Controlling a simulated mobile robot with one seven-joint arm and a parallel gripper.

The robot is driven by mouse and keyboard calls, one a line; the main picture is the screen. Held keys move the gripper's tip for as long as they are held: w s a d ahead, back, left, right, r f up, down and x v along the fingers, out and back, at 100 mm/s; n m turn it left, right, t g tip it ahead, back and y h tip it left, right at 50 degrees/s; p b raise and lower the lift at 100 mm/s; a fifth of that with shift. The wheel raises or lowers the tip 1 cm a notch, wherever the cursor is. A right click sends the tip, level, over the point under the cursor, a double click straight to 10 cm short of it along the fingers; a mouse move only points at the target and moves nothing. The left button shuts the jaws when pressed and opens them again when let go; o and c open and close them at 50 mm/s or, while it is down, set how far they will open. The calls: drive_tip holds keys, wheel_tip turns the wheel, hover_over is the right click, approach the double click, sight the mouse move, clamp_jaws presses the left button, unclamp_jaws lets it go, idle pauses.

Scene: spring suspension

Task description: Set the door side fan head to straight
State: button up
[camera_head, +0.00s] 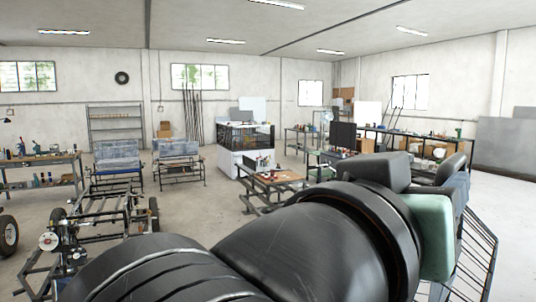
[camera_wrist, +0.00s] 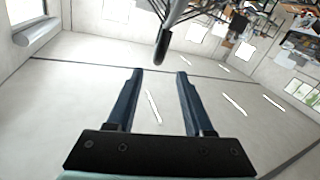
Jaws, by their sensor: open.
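My gripper (camera_wrist: 160,74) shows in the wrist view with its two dark blue fingers apart and nothing between them. Just beyond the fingertips, at the top of that view, is a dark thing of thin bars with a rounded black end (camera_wrist: 162,46); it may be part of a fan, but I cannot tell. In the head view, a black wire frame (camera_head: 478,246) shows at the lower right, partly hidden behind my arm. It may be a fan cage. No fan head is clear enough to tell its angle.
A kart frame (camera_head: 100,217) stands on the floor at left, near a workbench (camera_head: 40,160). A small low table (camera_head: 270,180) with tools stands in the middle, before a white cabinet (camera_head: 232,165). Long benches (camera_head: 400,138) line the right back. Floor at far right is clear.

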sight(451, 159)
drive_tip(key=p+x, duration=0.3)
drive_tip(key=x, duration=0.6)
drive_tip(key=shift+d+r, duration=0.2)
drive_tip(key=shift+d, duration=0.1)
drive_tip(key=shift+w+d+f, duration=0.15)
drive_tip(key=shift+w+d, duration=0.25)
drive_tip(key=shift+d, duration=0.1)
clamp_jaws()
idle(0.5)
